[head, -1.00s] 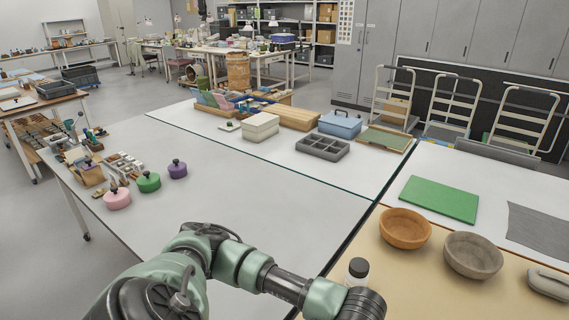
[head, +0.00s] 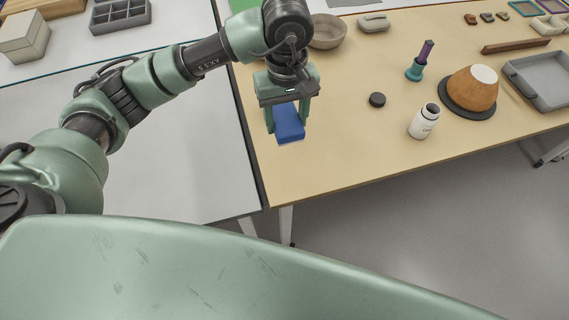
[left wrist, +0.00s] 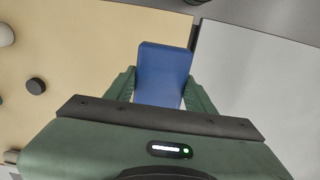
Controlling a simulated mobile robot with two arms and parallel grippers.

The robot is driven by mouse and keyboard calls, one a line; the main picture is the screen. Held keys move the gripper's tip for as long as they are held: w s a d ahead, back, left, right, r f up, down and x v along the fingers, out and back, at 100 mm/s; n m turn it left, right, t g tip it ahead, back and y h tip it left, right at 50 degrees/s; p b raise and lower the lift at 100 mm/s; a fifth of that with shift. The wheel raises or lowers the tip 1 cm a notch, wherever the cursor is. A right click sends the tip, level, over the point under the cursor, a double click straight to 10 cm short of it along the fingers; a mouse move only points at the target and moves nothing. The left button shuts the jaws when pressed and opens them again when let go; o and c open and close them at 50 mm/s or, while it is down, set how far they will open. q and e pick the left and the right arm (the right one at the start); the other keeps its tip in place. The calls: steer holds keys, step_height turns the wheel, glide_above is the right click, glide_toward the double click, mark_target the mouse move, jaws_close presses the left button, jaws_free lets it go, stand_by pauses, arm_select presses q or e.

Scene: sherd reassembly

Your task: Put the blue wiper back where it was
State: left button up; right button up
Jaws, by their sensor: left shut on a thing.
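The blue wiper (head: 289,124) is a flat blue block between the fingers of my left gripper (head: 288,122). My left gripper is shut on it, fingers pointing down, over the left front part of the tan table (head: 350,161). In the left wrist view the wiper (left wrist: 163,72) sits between the two green fingers, its far end over the tabletop near the table's edge. Whether it touches the table I cannot tell. My right gripper is not in view.
A black cap (head: 377,100) and an open white bottle (head: 424,121) stand right of the gripper. Further right are a purple-and-teal tool (head: 420,62), an orange bowl (head: 472,88) upturned on a dark disc and a grey tray (head: 541,78). A grey bowl (head: 328,32) is behind. The front tabletop is clear.

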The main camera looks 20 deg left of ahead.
arm_select(q)
steer(key=p, duration=0.3)
glide_above(286, 171)
step_height(286, 171, down, 15)
steer(key=shift+r, duration=0.1)
steer(key=shift+f, duration=2.35)
steer(key=shift+w, duration=0.1)
steer(key=shift+a+f, duration=0.1)
steer(key=shift+f, duration=0.05)
steer(key=o, duration=1.3)
